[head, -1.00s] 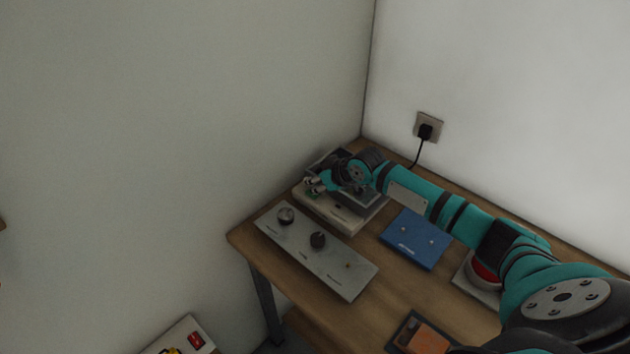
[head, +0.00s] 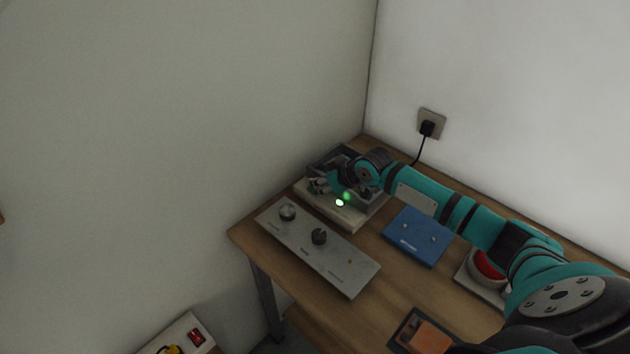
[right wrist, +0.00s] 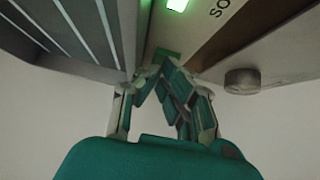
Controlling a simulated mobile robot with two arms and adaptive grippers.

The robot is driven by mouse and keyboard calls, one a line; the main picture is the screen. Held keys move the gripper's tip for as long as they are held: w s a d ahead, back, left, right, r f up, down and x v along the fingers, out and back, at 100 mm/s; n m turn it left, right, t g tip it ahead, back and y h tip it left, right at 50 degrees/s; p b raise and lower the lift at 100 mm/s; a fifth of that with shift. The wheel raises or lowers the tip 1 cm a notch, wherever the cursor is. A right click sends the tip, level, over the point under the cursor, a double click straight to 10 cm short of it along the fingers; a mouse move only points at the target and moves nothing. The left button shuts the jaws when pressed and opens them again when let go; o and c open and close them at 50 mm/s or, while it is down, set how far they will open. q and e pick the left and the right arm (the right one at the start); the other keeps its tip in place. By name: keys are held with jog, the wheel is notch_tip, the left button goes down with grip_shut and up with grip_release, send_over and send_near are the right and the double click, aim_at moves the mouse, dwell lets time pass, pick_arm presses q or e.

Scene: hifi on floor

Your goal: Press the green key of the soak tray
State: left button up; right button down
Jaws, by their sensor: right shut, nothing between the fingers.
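The soak tray (head: 352,219) is a pale base with a grey open tray on top, at the back left of the table. Its front panel also shows in the right wrist view, with part of a printed label and a lit green lamp (right wrist: 177,4). The lamp glows in the head view too (head: 340,202). The green key (right wrist: 166,54) is a small green patch at the fingertips. My right gripper (right wrist: 166,66) is shut and empty, its tips at the key and apparently touching it. The fingertips partly cover the key. My left gripper is out of view.
A grey panel with knobs (head: 335,268) lies in front of the soak tray. A blue box (head: 417,238), a red button (head: 487,265) and a dark tray with an orange block (head: 430,337) are to the right. A wall socket (head: 431,123) is behind.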

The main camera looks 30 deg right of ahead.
jog(key=v, duration=0.5)
jog(key=shift+d+r, duration=0.1)
jog(key=shift+r, duration=0.25)
jog(key=shift+s+r, duration=0.25)
jog(key=shift+r, duration=0.1)
